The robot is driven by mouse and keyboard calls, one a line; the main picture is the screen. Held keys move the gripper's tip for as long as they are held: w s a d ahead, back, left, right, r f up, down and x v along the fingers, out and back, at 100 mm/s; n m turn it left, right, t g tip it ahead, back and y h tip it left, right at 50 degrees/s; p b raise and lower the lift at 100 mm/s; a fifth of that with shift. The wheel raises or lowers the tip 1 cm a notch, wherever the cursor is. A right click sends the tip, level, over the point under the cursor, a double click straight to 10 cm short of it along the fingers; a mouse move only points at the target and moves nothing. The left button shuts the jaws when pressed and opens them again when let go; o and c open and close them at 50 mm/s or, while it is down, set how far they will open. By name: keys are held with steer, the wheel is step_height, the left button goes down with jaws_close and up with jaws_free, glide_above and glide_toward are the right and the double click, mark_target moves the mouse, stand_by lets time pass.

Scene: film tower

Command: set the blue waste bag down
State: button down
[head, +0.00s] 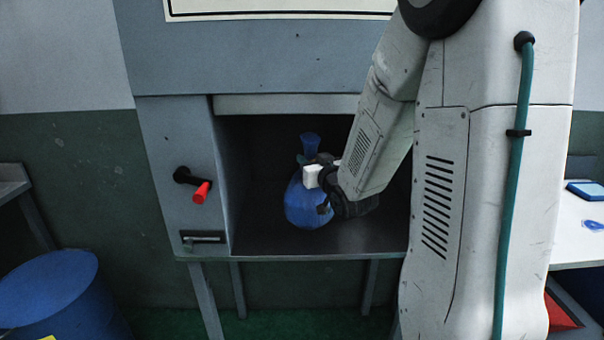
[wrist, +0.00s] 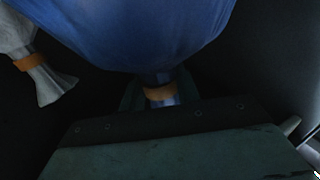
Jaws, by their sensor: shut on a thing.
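The blue waste bag (head: 304,206) is inside the dark open compartment in the head view, upright with its gathered neck on top. My gripper (head: 314,174) is shut on the bag's neck, reaching in from the right. In the wrist view the blue bag (wrist: 135,30) fills the top, and its orange tie (wrist: 160,92) sits between the fingers of my gripper (wrist: 160,100). I cannot tell whether the bag's bottom touches the compartment floor (head: 265,243).
A pale bag (wrist: 40,75) with an orange tie lies at the left in the wrist view. A red-handled lever (head: 201,192) is left of the opening. A blue drum (head: 55,295) stands at lower left, and a white table (head: 575,235) is at right.

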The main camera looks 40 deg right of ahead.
steer(key=w+d+f, duration=0.1)
steer(key=w+f, duration=0.1)
steer(key=w, duration=0.4)
steer(key=w+d+f, duration=0.1)
steer(key=w+f, duration=0.1)
steer(key=w, duration=0.5)
steer(key=shift+d+f, duration=0.2)
steer(key=shift+f, duration=0.15)
steer(key=shift+w+f, duration=0.1)
steer(key=c, duration=1)
jaws_free()
